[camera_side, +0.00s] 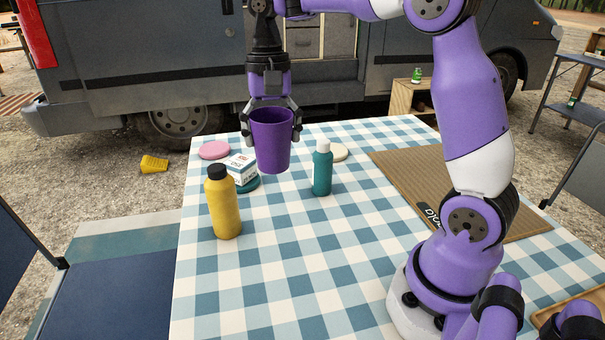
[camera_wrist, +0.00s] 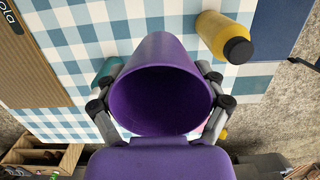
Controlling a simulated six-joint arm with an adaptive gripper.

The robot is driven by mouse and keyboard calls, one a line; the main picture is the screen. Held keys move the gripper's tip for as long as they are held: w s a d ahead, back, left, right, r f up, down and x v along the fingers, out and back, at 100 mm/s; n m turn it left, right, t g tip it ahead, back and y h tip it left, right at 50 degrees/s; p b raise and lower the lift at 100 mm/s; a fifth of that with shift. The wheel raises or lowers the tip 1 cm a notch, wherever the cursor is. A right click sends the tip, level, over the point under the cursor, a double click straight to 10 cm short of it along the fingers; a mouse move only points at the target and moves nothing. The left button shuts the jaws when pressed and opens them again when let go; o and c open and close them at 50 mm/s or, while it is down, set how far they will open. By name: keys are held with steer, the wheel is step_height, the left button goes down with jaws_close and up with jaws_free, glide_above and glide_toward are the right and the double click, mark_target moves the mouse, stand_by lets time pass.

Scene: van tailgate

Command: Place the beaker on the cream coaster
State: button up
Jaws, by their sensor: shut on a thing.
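The purple beaker (camera_side: 271,142) is upright in my gripper (camera_side: 271,122), which is shut on it with a finger on either side. It hangs above the table. In the wrist view the beaker (camera_wrist: 160,90) fills the middle, its open mouth facing the camera, between the fingers of my gripper (camera_wrist: 158,98). The cream coaster (camera_side: 338,152) lies on the cloth to the right of the beaker, partly hidden behind the teal bottle. The cream coaster cannot be made out in the wrist view.
A teal bottle (camera_side: 322,170) stands in front of the cream coaster. A yellow bottle (camera_side: 223,205) stands front left, also in the wrist view (camera_wrist: 224,38). A white box (camera_side: 241,168) sits by a teal coaster (camera_side: 248,185). A pink coaster (camera_side: 214,150) lies back left. The front middle cloth is clear.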

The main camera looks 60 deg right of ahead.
steer(key=w+d+m+t, duration=0.1)
steer(key=w+d+m, duration=0.2)
steer(key=d+m, duration=0.8)
steer(key=m+t+h, duration=0.1)
steer(key=m, duration=1.9)
glide_above(335, 155)
step_height(335, 155, down, 8)
steer(key=shift+h, duration=0.3)
steer(key=shift+d+f, duration=0.1)
steer(key=shift+f, duration=1.9)
steer(key=shift+f, duration=0.15)
steer(key=o, duration=1)
